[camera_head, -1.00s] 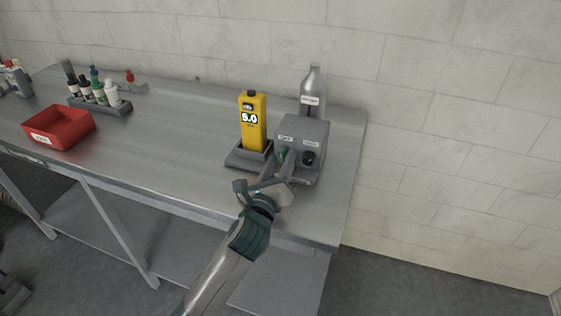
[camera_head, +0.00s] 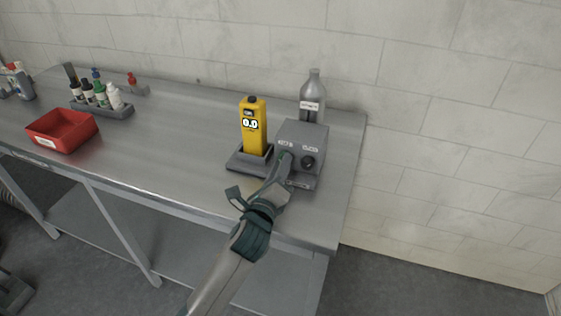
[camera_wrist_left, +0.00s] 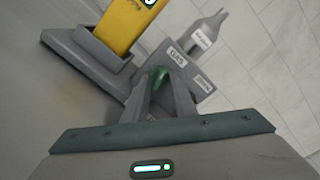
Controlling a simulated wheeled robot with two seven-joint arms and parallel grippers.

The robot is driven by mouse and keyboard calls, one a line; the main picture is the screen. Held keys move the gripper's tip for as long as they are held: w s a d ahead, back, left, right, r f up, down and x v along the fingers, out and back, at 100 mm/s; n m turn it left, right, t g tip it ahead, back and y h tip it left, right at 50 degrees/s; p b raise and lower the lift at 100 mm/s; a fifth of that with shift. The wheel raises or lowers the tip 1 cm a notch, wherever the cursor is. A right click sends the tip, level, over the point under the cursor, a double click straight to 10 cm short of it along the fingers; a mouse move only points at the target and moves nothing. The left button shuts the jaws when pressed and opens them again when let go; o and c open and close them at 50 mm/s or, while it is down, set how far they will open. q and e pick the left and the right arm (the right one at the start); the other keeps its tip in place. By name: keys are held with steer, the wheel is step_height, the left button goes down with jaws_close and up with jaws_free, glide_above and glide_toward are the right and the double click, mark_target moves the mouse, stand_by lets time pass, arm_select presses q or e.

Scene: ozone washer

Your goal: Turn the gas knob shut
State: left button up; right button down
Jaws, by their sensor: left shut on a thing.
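The grey box (camera_head: 316,138) stands on the metal bench and carries two labels with a knob below each. In the left wrist view, the label over the green gas knob (camera_wrist_left: 158,77) reads GAS. My left gripper (camera_head: 284,160) reaches the front of the box and is shut on this knob. In the head view the gripper hides most of the knob. The black knob (camera_head: 308,162) to its right is free. The yellow meter (camera_head: 254,128) stands upright in its grey dock (camera_head: 238,163) and its display reads 0.0. My right gripper is not in view.
A grey bottle (camera_head: 313,88) stands behind the box. The red bin (camera_head: 62,133) and a rack (camera_head: 118,112) of several small bottles are at the left of the bench (camera_head: 170,150). The bench between them and the meter is clear.

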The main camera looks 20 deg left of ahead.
arm_select(q)
steer(key=shift+r+n+p, duration=0.25)
steer(key=shift+n+p, duration=0.35)
steer(key=shift+n, duration=0.4)
steer(key=n+p, duration=0.3)
steer(key=n, duration=0.3)
steer(key=shift+p, duration=0.35)
steer(key=n+p, duration=0.1)
steer(key=n, duration=0.2)
steer(key=shift+h+p, duration=0.3)
steer(key=shift+h, duration=0.1)
steer(key=shift+a+n+p, duration=0.1)
steer(key=shift+n+p, duration=0.35)
steer(key=shift+n, duration=0.95)
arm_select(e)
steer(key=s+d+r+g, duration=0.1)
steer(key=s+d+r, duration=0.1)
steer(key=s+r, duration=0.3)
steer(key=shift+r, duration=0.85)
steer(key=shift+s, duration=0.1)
arm_select(q)
steer(key=o, duration=1)
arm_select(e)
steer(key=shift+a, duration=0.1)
arm_select(q)
steer(key=shift+s, duration=0.1)
